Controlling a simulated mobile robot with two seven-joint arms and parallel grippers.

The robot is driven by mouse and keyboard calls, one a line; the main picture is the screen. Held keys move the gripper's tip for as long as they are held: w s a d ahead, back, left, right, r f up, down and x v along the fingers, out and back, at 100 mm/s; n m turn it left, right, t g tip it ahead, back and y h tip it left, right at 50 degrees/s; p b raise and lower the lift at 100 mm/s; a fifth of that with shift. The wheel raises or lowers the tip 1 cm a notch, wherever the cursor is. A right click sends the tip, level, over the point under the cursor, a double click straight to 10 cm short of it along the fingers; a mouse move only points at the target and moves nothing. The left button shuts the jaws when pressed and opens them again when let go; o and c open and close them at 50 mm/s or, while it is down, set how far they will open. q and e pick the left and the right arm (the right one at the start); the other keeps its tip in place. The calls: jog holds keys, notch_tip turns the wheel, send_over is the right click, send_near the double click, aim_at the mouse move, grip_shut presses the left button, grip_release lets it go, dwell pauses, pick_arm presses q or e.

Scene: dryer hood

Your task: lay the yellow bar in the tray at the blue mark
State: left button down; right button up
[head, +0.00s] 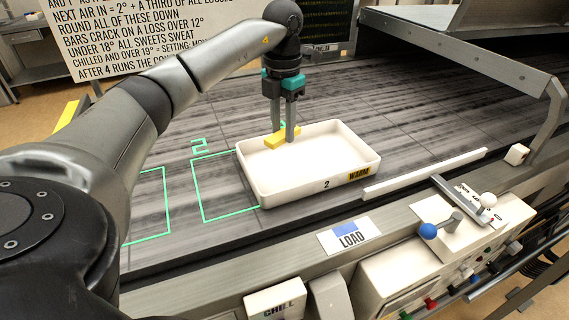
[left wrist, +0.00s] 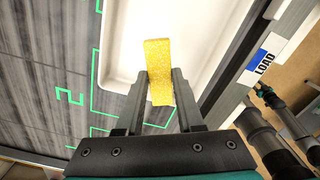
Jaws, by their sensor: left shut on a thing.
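The yellow bar (head: 281,139) is held between the fingertips of my left gripper (head: 283,136), near the back left side of the white tray (head: 292,190). In the left wrist view the bar (left wrist: 158,54) is speckled and lies lengthwise between the shut fingers (left wrist: 161,78), over the tray's pale inside. I cannot tell whether it touches the tray floor. The tray is marked 2 and WARM and looks empty. The blue mark (head: 345,228) is on the LOAD plate in front of the tray. My right gripper is out of view.
The tray stands on a dark streaked belt (head: 430,120) with green outlines (head: 198,200) left of it. A white rail (head: 425,173) lies to its right. A metal hood (head: 450,55) stands at the back right.

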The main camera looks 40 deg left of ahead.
aim_at(284, 133)
pick_arm(q)
notch_tip(284, 133, down, 9)
jog(key=shift+r+b, duration=0.1)
jog(key=shift+b, duration=0.35)
jog(key=c, duration=0.5)
grip_release()
jog(key=shift+c, duration=0.2)
notch_tip(284, 133, up, 12)
jog(key=shift+p, duration=0.8)
